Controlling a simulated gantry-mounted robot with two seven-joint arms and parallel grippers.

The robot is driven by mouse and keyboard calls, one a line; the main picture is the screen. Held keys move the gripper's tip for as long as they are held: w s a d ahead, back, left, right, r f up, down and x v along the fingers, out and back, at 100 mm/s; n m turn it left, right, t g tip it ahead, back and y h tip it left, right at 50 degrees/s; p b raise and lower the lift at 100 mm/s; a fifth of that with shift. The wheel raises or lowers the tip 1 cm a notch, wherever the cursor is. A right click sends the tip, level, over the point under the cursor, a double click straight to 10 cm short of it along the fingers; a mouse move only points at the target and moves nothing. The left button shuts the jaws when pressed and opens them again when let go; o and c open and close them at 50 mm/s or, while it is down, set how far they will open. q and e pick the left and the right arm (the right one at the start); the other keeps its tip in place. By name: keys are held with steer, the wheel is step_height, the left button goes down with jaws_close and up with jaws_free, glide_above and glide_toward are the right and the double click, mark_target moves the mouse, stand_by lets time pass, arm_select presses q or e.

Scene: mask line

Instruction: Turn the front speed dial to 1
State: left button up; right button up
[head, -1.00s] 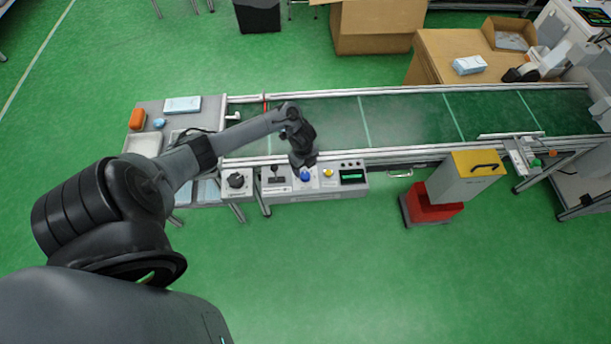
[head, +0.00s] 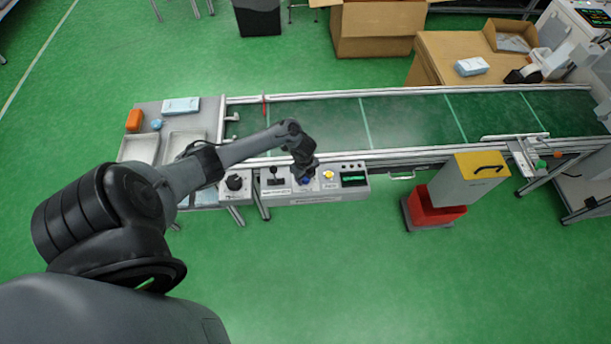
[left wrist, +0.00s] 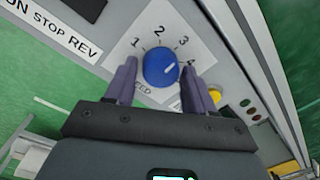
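The blue front speed dial (left wrist: 160,68) sits on a white plate numbered 1 to 4 in the left wrist view. Its white pointer line aims to the right, towards the 4. My left gripper (left wrist: 159,76) is open, with one finger on each side of the dial; a gap shows at the left finger, and I cannot tell whether the right one touches. In the head view my left gripper (head: 304,171) is over the front control panel (head: 295,196) and hides most of the dial. My right gripper is not in view.
A lever (head: 272,176) is left of the dial, a yellow button (head: 328,175) and a green display (head: 354,178) right of it. A black knob (head: 234,182) is on a separate box further left. The conveyor belt (head: 405,118) runs behind the panel.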

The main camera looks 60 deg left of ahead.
arm_select(q)
steer(key=c, duration=0.7)
steer(key=shift+r, duration=0.1)
steer(key=n+p, duration=0.3)
steer(key=shift+d+r, duration=0.1)
steer(key=shift+r, duration=0.05)
steer(key=n+p, duration=0.3)
steer(key=shift+w+n, duration=0.1)
steer(key=shift+n, duration=0.3)
steer(key=n+p, duration=0.2)
steer(key=n, duration=0.3)
steer(key=shift+w, duration=0.1)
steer(key=n, duration=0.1)
steer(key=n+p, duration=0.1)
steer(key=n, duration=0.1)
steer(key=shift+f+n+g, duration=0.2)
steer(key=shift+n+g, duration=0.1)
steer(key=shift+n+p, duration=0.45)
steer(key=shift+n, duration=0.75)
steer(key=shift+a, duration=0.2)
